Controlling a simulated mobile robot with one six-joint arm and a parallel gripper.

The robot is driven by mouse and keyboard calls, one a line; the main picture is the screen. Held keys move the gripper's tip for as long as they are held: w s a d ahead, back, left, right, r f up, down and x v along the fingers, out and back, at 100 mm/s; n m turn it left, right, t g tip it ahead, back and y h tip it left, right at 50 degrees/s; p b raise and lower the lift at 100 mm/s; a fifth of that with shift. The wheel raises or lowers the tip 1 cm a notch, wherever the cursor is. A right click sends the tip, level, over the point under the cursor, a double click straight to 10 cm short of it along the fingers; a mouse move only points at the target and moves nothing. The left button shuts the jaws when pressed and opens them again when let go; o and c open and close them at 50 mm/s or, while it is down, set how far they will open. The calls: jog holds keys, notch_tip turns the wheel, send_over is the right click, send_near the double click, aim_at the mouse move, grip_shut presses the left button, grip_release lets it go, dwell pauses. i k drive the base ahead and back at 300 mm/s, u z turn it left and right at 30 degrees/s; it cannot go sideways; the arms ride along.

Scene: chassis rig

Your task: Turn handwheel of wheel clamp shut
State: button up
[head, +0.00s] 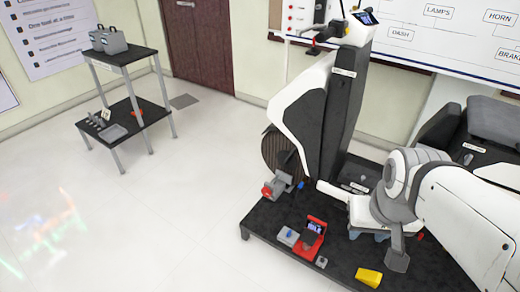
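The wheel clamp (279,185) is a small grey block on the black platform, at the foot of the scooter-like vehicle's front wheel (277,150). A small red round part (267,191) on its left side looks like the handwheel. A blue knob (300,185) shows at its right. How far the clamp is closed is too small to tell. My white and grey arm (455,205) reaches in from the right edge. Its end is over the platform's right part, well right of the clamp and apart from it. I cannot make out the fingertips or anything held.
The vehicle (340,110) stands upright behind the clamp. A red device (311,238), a grey box (288,237) and a yellow block (368,277) lie on the black platform (262,222). A shelf table (122,58) stands at left.

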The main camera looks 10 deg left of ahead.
aim_at(265, 192)
jog(key=u, duration=0.85)
jog(key=i, duration=1)
jog(key=u, duration=0.6)
